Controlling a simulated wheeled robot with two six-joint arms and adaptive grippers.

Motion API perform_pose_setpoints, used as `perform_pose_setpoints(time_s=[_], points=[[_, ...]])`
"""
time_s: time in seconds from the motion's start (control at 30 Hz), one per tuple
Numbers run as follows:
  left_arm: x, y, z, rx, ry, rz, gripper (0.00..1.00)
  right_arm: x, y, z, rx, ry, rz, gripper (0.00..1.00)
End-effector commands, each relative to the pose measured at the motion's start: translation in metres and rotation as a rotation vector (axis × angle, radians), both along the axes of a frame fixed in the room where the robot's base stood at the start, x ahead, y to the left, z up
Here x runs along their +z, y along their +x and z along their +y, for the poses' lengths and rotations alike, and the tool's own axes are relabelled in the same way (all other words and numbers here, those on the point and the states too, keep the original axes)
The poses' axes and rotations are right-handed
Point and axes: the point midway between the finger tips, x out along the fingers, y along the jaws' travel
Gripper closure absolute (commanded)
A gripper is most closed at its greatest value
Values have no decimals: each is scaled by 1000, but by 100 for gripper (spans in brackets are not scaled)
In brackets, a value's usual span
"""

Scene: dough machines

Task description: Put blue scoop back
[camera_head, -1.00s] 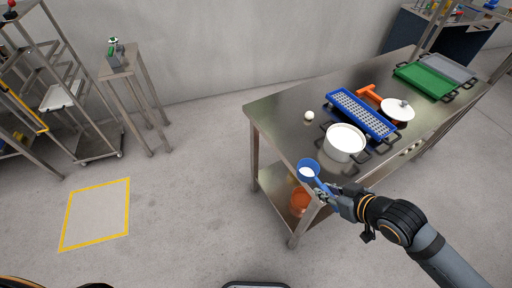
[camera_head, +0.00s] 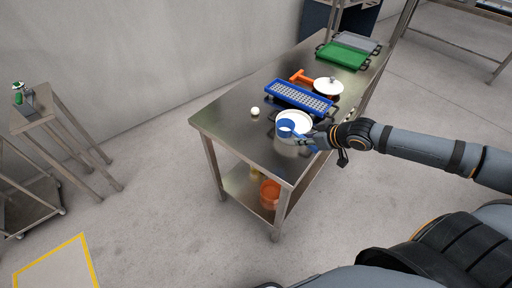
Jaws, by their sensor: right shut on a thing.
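The blue scoop (camera_head: 285,127) is in my right gripper (camera_head: 312,141). The gripper is shut on its handle, and the cup hangs over the front part of the steel table (camera_head: 228,118). The scoop overlaps the white pot (camera_head: 294,118) in the picture; I cannot tell whether they touch. The cup's inside looks pale, but I cannot tell what is in it. My left gripper is not in view.
A blue perforated tray (camera_head: 299,97), an orange-handled tool (camera_head: 302,77), a white lidded pan (camera_head: 328,86) and a green tray (camera_head: 343,56) stand farther back. A small white ball (camera_head: 255,111) lies near the left edge. An orange container (camera_head: 270,192) is on the lower shelf.

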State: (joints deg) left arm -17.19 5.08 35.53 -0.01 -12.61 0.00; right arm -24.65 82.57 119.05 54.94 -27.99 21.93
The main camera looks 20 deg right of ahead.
Motion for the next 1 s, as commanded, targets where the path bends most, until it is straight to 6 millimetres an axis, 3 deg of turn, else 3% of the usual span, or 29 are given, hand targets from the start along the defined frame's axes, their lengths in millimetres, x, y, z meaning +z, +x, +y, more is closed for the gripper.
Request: perform_pose_setpoints(time_s=[0.03, 0.17, 0.23, 0.4, 0.73, 1.0], points=[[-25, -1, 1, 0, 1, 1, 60, -14, 5, 4, -3, 5, -9, 100], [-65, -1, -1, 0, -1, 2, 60, -24, 15, 16, 7, 8, -11, 100], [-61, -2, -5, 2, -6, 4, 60, -17, 19, 18, -5, 11, -12, 100], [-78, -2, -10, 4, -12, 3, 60, -23, 30, 33, 7, 15, -9, 100], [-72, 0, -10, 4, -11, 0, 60, -37, 61, 63, 7, 12, -3, 100], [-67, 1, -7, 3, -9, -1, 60, -85, 89, 89, 6, 5, 2, 100]])
